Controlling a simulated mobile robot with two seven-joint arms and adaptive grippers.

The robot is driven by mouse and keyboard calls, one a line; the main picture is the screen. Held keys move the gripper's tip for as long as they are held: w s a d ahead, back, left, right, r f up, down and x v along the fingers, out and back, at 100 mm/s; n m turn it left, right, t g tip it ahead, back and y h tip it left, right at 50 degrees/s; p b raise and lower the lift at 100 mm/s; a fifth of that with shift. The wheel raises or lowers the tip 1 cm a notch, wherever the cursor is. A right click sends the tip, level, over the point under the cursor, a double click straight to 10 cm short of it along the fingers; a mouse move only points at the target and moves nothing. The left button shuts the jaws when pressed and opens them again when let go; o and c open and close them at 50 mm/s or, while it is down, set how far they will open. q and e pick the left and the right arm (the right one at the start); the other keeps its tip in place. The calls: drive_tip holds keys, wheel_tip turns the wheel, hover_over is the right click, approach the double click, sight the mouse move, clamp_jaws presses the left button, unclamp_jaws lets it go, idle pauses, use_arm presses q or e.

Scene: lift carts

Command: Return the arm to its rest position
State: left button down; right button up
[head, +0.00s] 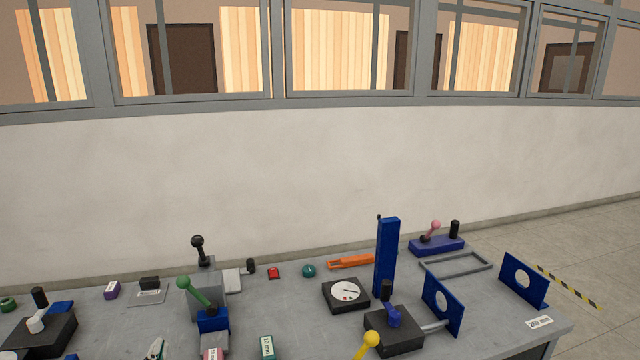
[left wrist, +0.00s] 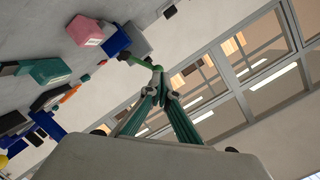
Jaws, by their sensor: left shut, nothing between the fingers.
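My left gripper (head: 157,348) barely shows at the bottom edge of the head view, left of the blue-and-grey lever unit. In the left wrist view its two teal fingers (left wrist: 159,72) come together at the tips, shut and empty. A green-knobbed lever (head: 195,292) on the blue-and-grey unit stands to its right in the head view. In the left wrist view the green lever (left wrist: 138,61) appears just past the fingertips; I cannot tell whether they touch. Most of the left arm is out of the head view. My right gripper is not in view.
The grey table (head: 290,305) holds several controls: a gauge (head: 345,293), a tall blue post (head: 387,258), a yellow-knobbed lever (head: 368,343), a black box with a white lever (head: 38,332) and an orange bar (head: 350,262). A pale wall (head: 300,170) rises behind.

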use_arm(q)
drive_tip(key=s+a+f+g, duration=0.1)
drive_tip(key=s+f, duration=0.1)
drive_tip(key=f, duration=0.1)
drive_tip(key=s+f+g, duration=0.1)
drive_tip(key=s+f, duration=0.1)
drive_tip(key=s+a+f+g, duration=0.1)
drive_tip(key=s+f, duration=0.1)
drive_tip(key=f, duration=0.1)
drive_tip(key=shift+s+a+f, duration=0.1)
drive_tip(key=shift+a+f, duration=0.2)
drive_tip(key=shift+a, duration=0.05)
drive_tip(key=s+a+f+m+g, duration=0.1)
drive_tip(key=s+a+f+g, duration=0.2)
drive_tip(key=s+f+g, duration=0.55)
drive_tip(key=d+f+n+t+h, duration=0.2)
drive_tip(key=d+f+t+h, duration=0.5)
drive_tip(key=d+f, duration=0.5)
drive_tip(key=d+h, duration=0.1)
drive_tip(key=d, duration=0.3)
drive_tip(key=shift+d+f, duration=0.15)
drive_tip(key=shift+d, duration=0.05)
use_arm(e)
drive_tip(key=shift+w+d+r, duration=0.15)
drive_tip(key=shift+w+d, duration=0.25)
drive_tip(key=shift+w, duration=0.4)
use_arm(q)
drive_tip(key=shift+t, duration=0.25)
